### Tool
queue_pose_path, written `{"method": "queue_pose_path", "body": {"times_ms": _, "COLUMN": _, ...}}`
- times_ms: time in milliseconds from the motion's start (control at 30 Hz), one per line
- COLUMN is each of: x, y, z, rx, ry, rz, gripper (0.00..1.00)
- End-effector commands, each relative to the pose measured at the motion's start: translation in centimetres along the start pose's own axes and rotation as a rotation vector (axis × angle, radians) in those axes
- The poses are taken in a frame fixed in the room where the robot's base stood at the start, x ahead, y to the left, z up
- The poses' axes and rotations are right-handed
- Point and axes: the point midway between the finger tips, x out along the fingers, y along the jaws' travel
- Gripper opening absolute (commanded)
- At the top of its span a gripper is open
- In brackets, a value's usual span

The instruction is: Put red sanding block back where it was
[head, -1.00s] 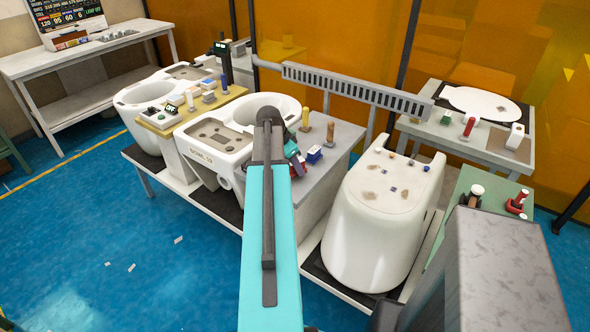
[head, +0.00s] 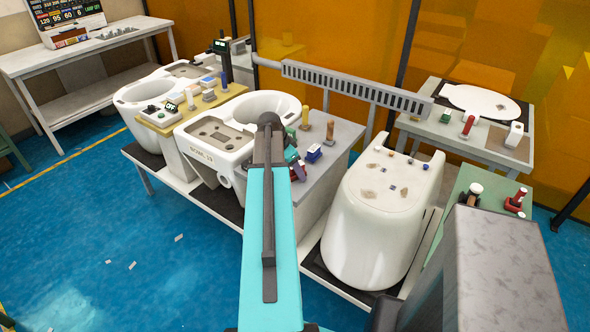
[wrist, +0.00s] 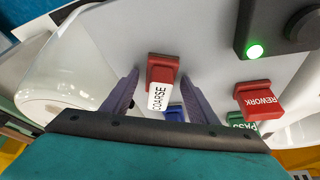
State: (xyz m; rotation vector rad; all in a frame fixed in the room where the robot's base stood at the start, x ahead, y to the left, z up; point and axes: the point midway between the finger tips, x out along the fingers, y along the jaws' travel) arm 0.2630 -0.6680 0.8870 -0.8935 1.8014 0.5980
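The red sanding block (wrist: 161,72), with a white label reading COARSE, is on the grey surface in the wrist view. My gripper (wrist: 160,82) has its two purple fingers spread, one on each side of the block. A gap shows on the left; the right finger is closer to it. In the head view my gripper (head: 299,171) is low over the grey bench (head: 343,137) beside the white bowl, and the arm largely hides what is under it. I cannot make out the block clearly there.
A red REWORK stamp (wrist: 259,98) and a green PASS stamp (wrist: 242,126) are right of the gripper. A blue item (wrist: 174,113) shows between the fingers. A dark box with a lit green lamp (wrist: 255,50) is at upper right. A white toilet body (head: 375,220) stands to the right.

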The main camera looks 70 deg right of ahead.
Motion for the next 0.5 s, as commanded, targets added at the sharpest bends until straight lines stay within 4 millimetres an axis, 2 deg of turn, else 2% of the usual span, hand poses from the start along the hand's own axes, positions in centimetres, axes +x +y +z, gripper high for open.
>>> {"method": "queue_pose_path", "body": {"times_ms": 267, "x": -0.1, "y": 0.0, "z": -0.1, "rx": 0.000, "ry": 0.000, "rz": 0.000, "gripper": 0.54}}
{"method": "queue_pose_path", "body": {"times_ms": 500, "x": -1.1, "y": 0.0, "z": -0.1, "rx": 0.000, "ry": 0.001, "rz": -0.001, "gripper": 0.54}}
